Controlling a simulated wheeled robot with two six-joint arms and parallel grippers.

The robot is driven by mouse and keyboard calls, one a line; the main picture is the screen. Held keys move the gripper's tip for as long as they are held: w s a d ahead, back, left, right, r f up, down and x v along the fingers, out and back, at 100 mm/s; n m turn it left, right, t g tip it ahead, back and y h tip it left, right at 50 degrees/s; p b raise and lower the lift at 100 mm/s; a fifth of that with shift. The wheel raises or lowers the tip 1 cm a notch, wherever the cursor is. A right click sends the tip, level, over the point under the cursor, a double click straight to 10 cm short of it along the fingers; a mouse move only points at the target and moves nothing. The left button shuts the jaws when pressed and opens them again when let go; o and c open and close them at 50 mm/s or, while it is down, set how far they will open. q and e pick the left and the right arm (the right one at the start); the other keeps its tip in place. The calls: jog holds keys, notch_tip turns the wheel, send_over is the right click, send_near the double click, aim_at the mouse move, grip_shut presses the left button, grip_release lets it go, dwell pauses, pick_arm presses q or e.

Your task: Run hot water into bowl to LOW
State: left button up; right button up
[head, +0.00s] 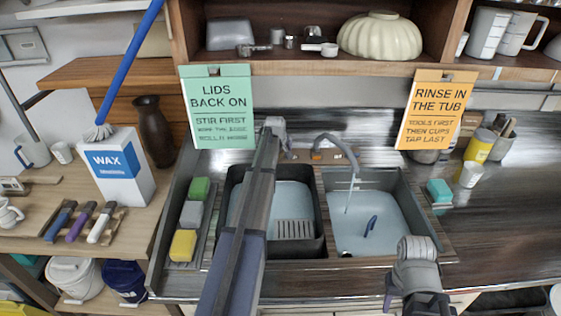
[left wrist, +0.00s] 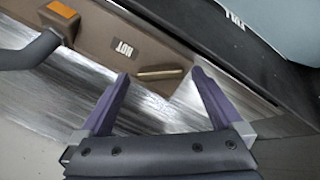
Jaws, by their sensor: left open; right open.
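A grey tap (head: 340,147) arches over the right sink bowl (head: 405,243), which looks pale blue inside. A thin pale streak hangs under the spout; I cannot tell whether it is running water. A LOW mark is not readable. In the left wrist view, a brown tap base has a HOT label (left wrist: 124,48) and a brass lever (left wrist: 161,73). My left gripper (head: 274,124) is at the tap base behind the sinks; its purple fingers (left wrist: 160,76) are open, with the lever between their tips in the picture. My right gripper (head: 415,250) is at the right sink's front edge, fingers hidden.
A dark tub (head: 287,246) fills the left sink, partly behind my left arm. Sponges (head: 183,245) lie left of it. A teal block (head: 438,190) and yellow can (head: 479,146) stand right. Two hanging signs (head: 217,105) flank the tap. The right counter is largely clear.

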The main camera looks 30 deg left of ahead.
pick_arm(q)
jog(key=shift+x, duration=0.75)
pick_arm(e)
jog(key=shift+f, duration=0.6)
pick_arm(q)
jog(key=c, duration=1.3)
jog(key=m, duration=0.3)
jog(key=shift+g, duration=0.3)
jog(key=shift+m+y, duration=0.4)
jog(key=shift+m, duration=1.4)
pick_arm(e)
jog(key=shift+r, duration=0.2)
